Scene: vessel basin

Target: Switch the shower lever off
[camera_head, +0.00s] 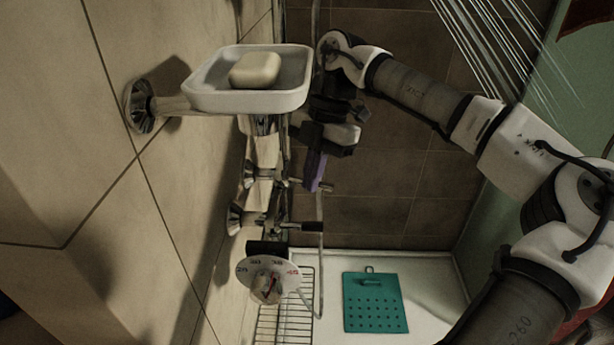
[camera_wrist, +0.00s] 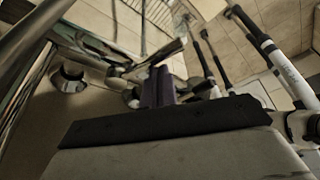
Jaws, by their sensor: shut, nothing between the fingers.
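Chrome shower fittings (camera_head: 262,185) stand out from the tiled wall, below the soap dish. A thin chrome lever-like piece (camera_head: 327,188) shows right at my gripper's fingertips. My gripper (camera_head: 314,186) points down with its purple fingers shut and empty, just right of the fittings. I cannot tell whether it touches the lever. In the wrist view the purple fingers (camera_wrist: 158,84) are together beside a chrome bar (camera_wrist: 158,53). Bright streaks of running water (camera_head: 492,45) fall at the top right of the head view.
A white soap dish (camera_head: 200,92) with a soap bar (camera_head: 254,70) juts out above the fittings, close left of my wrist. A round temperature dial (camera_head: 262,285), a wire rack (camera_head: 275,325) and a teal perforated mat (camera_head: 375,318) are lower down. The shower's middle is open.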

